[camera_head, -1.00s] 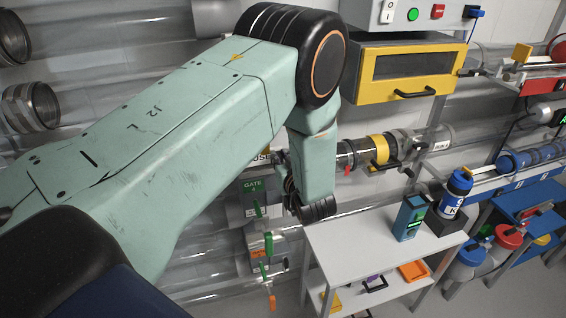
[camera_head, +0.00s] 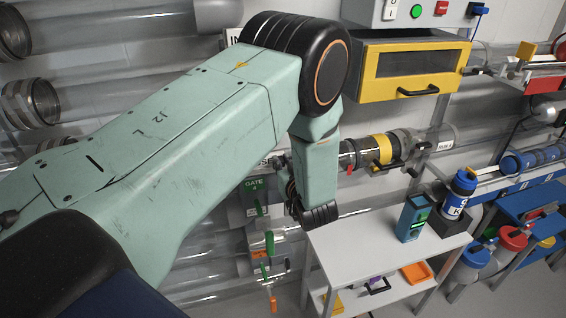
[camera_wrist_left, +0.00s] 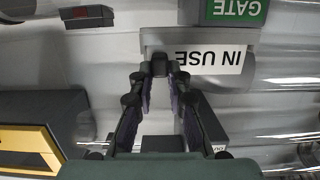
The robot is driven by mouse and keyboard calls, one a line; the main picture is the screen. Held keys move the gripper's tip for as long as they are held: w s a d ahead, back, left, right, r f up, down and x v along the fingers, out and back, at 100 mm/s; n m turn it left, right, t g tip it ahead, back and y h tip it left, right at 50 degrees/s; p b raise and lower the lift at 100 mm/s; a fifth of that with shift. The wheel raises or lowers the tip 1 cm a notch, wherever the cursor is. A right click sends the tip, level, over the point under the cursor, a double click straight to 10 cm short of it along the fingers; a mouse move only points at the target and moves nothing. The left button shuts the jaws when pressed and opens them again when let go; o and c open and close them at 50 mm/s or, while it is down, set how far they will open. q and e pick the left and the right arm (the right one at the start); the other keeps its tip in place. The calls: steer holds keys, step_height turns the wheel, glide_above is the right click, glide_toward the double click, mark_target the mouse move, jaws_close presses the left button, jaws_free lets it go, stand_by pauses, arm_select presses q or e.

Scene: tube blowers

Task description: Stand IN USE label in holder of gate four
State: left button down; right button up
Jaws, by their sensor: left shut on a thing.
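The white IN USE label (camera_wrist_left: 215,60) shows upside down in the left wrist view, just below the green GATE sign (camera_wrist_left: 237,9) there. My left gripper (camera_wrist_left: 160,68) is shut on the label at its edge. A grey piece that may be the holder (camera_wrist_left: 185,38) lies right by the label; I cannot tell whether the label sits in it. In the head view the green GATE 4 sign (camera_head: 254,185) shows beside my left wrist. My left arm hides the label and most of the gripper there. My right gripper is not in view.
A white table (camera_head: 345,240) with a teal device (camera_head: 412,217) and a blue bottle (camera_head: 459,192) stands right of the gate. Clear tubes run along the wall. A yellow-framed box (camera_head: 405,70) hangs above.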

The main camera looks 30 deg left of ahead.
arm_select(q)
steer(key=shift+f, duration=0.2)
steer(key=c, duration=1.2)
jaws_free()
steer(key=shift+s, duration=0.1)
steer(key=v, duration=0.7)
steer(key=shift+s+d, duration=0.1)
